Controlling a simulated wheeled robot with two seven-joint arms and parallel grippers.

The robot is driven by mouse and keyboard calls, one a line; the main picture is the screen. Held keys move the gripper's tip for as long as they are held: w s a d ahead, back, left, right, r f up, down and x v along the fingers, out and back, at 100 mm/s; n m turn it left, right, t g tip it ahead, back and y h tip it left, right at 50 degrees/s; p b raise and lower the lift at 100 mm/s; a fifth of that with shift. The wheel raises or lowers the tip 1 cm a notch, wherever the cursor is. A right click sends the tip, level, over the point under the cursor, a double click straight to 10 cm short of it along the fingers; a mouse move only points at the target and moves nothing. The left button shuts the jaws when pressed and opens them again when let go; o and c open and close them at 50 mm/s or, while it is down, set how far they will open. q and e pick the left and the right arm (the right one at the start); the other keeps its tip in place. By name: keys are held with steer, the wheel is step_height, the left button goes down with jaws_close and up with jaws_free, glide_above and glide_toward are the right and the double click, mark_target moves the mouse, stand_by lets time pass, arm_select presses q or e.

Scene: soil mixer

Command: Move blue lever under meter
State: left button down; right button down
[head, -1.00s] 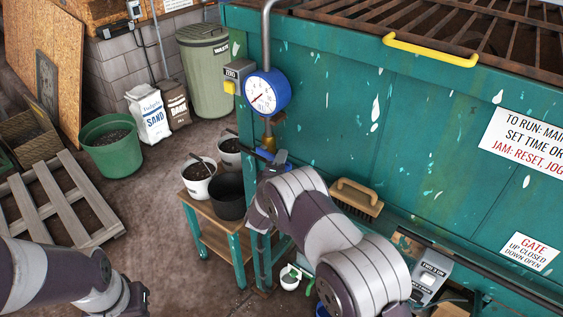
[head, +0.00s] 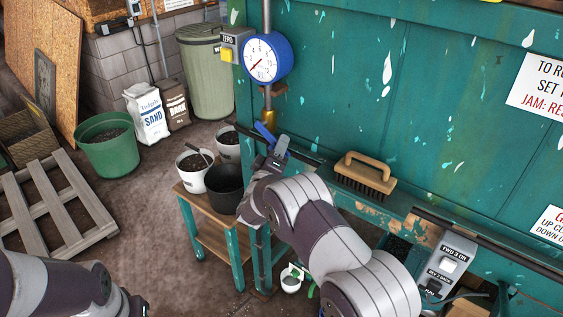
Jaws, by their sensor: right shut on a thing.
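The meter (head: 266,57) is a round white dial in a blue case on a vertical pipe in front of the teal mixer wall. Below it hangs a brass valve body (head: 267,116). The blue lever (head: 264,132) shows just under the brass part, tilted. My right gripper (head: 272,146) is at the lever and shut on it; the fingers hide part of it. My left gripper (head: 137,306) is at the bottom edge, far from the lever, and its fingers are mostly cut off or dark.
A brush (head: 364,179) lies on the mixer's ledge right of my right arm. A small wooden cart (head: 213,222) with a black pot (head: 225,184) and white buckets stands below the meter. A switch box (head: 447,262) sits at lower right.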

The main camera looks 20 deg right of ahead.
steer(key=shift+w+a+f+m+h+b, duration=0.3)
steer(key=shift+f+m+h+b, duration=0.2)
steer(key=shift+m+b, duration=0.75)
steer(key=shift+w+a+f+m+h+b, duration=0.15)
steer(key=shift+w+f+m+h+b, duration=0.4)
steer(key=shift+b, duration=1.25)
steer(key=shift+w+a+f+m+h+b, duration=0.1)
steer(key=shift+a+f+m+h+b, duration=0.35)
steer(key=shift+m+b, duration=0.9)
steer(key=shift+d+f, duration=0.15)
steer(key=shift+d, duration=0.05)
steer(key=c, duration=1.1)
jaws_free()
steer(key=shift+s+r, duration=0.1)
steer(key=shift+r, duration=0.1)
steer(key=b+v, duration=0.3)
steer(key=v, duration=0.9)
steer(key=shift+s+a+r, duration=0.1)
steer(key=shift+s+a, duration=0.2)
